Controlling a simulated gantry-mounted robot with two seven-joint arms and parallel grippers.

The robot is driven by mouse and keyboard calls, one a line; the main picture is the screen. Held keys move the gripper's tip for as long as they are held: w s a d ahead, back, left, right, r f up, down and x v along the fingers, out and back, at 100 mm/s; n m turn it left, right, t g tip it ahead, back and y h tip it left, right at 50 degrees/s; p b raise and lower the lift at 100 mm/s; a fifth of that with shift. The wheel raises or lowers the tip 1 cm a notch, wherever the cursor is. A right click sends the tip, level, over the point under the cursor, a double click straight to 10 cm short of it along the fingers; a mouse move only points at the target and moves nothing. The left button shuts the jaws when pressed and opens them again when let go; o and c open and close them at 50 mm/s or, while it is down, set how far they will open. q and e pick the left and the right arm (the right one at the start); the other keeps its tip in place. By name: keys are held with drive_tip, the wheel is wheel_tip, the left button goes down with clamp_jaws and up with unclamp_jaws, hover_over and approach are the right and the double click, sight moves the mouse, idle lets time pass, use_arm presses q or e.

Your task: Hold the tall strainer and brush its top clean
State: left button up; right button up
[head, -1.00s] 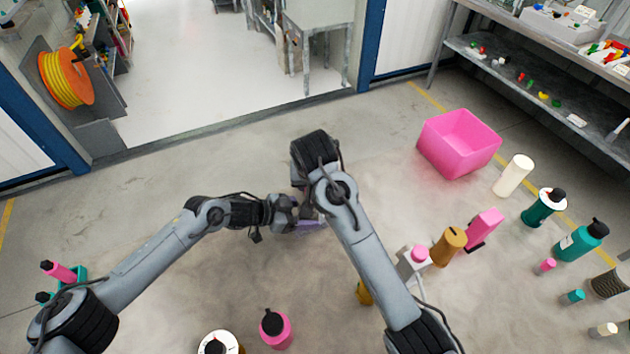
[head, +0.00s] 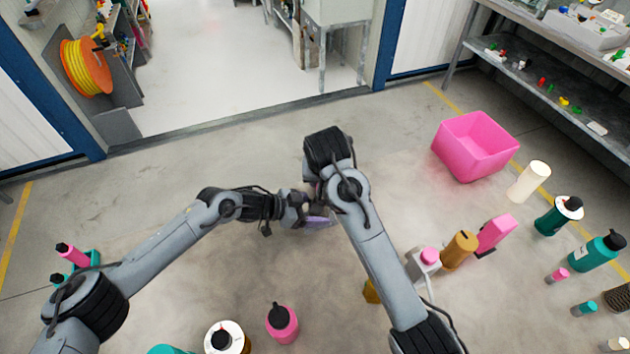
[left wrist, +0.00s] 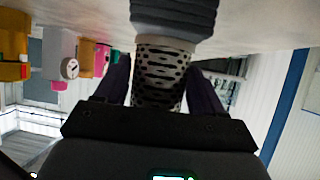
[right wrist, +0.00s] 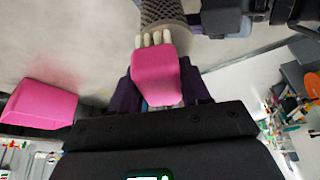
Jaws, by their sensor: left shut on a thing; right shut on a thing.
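My left gripper (head: 308,214) is shut on the tall strainer (left wrist: 158,88), a perforated cylinder with a pale band. In the left wrist view, a dark ribbed piece shows beyond that band; I cannot tell what it belongs to. My right gripper (right wrist: 160,88) is shut on a pink brush (right wrist: 157,72) with pale bristles. In the right wrist view, the bristles are at the pale rim of the mesh strainer (right wrist: 162,12) and appear to touch it. In the head view, my right arm hides the right gripper, the brush and most of the strainer.
A pink bin (head: 476,146) stands on the floor to the right. A white cylinder (head: 528,181), an orange-brown container (head: 459,249), a pink container (head: 494,234) and several bottles stand near it. A pink bottle (head: 282,324) stands in front. The floor behind the grippers is clear.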

drive_tip(key=shift+w+d, duration=0.35)
drive_tip(key=shift+d, duration=0.45)
drive_tip(key=shift+s+a, duration=0.4)
drive_tip(key=shift+a, duration=0.5)
drive_tip(key=shift+s+a, duration=0.35)
drive_tip(key=shift+a, duration=0.5)
drive_tip(key=shift+s+a, duration=0.4)
drive_tip(key=shift+a, duration=0.5)
wheel_tip(320, 180, up, 8)
hover_over(309, 189)
drive_tip(key=s, duration=0.2)
drive_tip(key=shift+w+a, duration=0.15)
drive_tip(key=shift+w, duration=0.05)
use_arm(q)
drive_tip(key=o, duration=0.9)
